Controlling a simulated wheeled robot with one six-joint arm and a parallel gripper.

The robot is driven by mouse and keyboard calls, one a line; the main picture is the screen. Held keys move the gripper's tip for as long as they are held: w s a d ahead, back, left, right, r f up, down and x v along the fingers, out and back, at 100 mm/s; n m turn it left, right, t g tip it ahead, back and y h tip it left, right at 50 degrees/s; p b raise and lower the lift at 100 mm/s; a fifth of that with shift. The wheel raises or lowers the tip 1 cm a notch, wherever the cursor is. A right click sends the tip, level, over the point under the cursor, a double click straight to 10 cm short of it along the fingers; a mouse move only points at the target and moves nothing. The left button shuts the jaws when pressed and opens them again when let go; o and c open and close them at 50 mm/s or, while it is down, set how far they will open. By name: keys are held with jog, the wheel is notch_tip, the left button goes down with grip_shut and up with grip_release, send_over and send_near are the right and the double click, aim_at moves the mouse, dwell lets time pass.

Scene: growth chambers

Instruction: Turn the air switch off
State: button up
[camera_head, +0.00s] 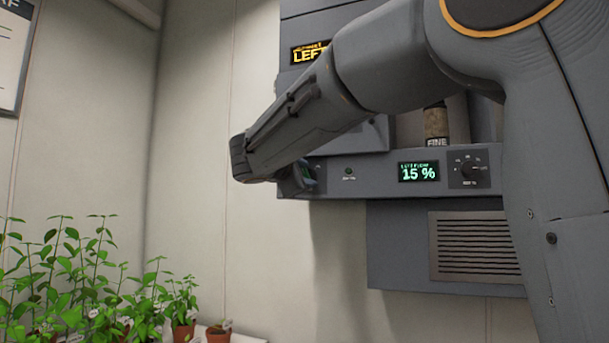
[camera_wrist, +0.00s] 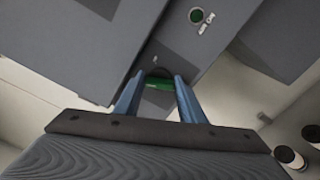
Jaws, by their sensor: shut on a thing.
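The air switch (camera_wrist: 158,84) is a dark knob with a green part on the grey panel, seen between my fingers in the wrist view. My gripper (camera_wrist: 160,77) has its two blue fingers on either side of it, shut on it. In the head view my gripper (camera_head: 308,177) is at the left end of the control panel (camera_head: 385,183), and my arm hides most of the fingers and the switch.
A display (camera_head: 418,171) reads 15 %, with a dial (camera_head: 469,170) to its right. A vent grille (camera_head: 475,247) is below. Potted green plants (camera_head: 80,270) stand at the lower left. My arm partly covers a sign (camera_head: 309,54) reading LEFT.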

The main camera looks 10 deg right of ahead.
jog(key=shift+r+n+p, duration=0.1)
jog(key=shift+n+p, duration=0.5)
jog(key=shift+n, duration=1.4)
jog(key=o, duration=1)
jog(key=shift+o, duration=0.2)
jog(key=b+v, duration=0.1)
jog(key=v, duration=0.6)
jog(key=shift+s+a+b, duration=0.25)
jog(key=shift+a+b, duration=0.05)
jog(key=shift+b, duration=0.1)
